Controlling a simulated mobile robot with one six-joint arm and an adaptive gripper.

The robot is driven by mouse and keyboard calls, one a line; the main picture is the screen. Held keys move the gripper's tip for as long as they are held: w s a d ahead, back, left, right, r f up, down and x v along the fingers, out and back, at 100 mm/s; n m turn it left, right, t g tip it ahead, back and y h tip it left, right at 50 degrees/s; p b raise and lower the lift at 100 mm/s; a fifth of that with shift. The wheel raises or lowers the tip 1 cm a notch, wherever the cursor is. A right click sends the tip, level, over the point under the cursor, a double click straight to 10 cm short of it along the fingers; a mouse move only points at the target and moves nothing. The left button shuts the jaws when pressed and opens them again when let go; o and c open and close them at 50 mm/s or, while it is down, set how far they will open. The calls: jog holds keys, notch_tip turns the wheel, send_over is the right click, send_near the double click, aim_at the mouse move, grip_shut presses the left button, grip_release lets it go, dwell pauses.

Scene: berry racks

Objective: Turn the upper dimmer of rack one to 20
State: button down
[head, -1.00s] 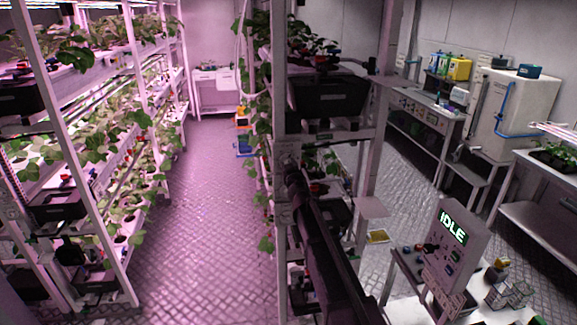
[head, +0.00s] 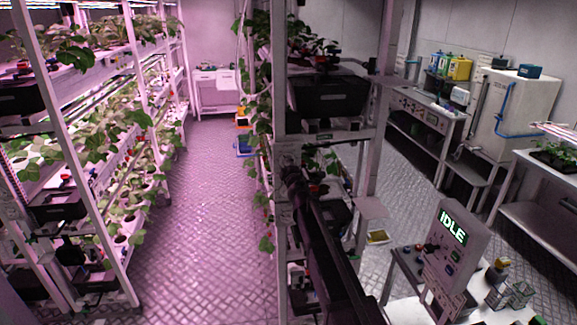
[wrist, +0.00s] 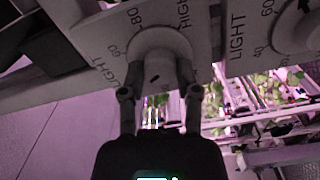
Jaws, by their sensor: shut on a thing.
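In the wrist view, my gripper (wrist: 158,76) is shut on a round pale dimmer knob (wrist: 156,48), with one dark finger on each side of it. The knob sits on a white plate marked LIGHT, 60, 80 and HIGH. A small dark mark shows on the knob, but I cannot tell which value it points to. The 20 mark is not visible. A second dimmer knob (wrist: 305,30), marked LIGHT, 40 and 60, is at the right, apart from my gripper. In the head view my dark arm reaches the near rack post (head: 281,120); the knob is too small to make out there.
A rack with plants (head: 120,140) stands at the left across a clear aisle floor (head: 205,220). A black box (head: 330,95) sits on the near rack. A stand with a screen reading IDLE (head: 452,228) is at the lower right, near my arm.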

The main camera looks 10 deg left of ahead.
jog(key=shift+w+n, duration=0.1)
jog(key=shift+n, duration=5)
jog(key=shift+c, duration=1.7)
grip_release()
jog(key=v, duration=1.2)
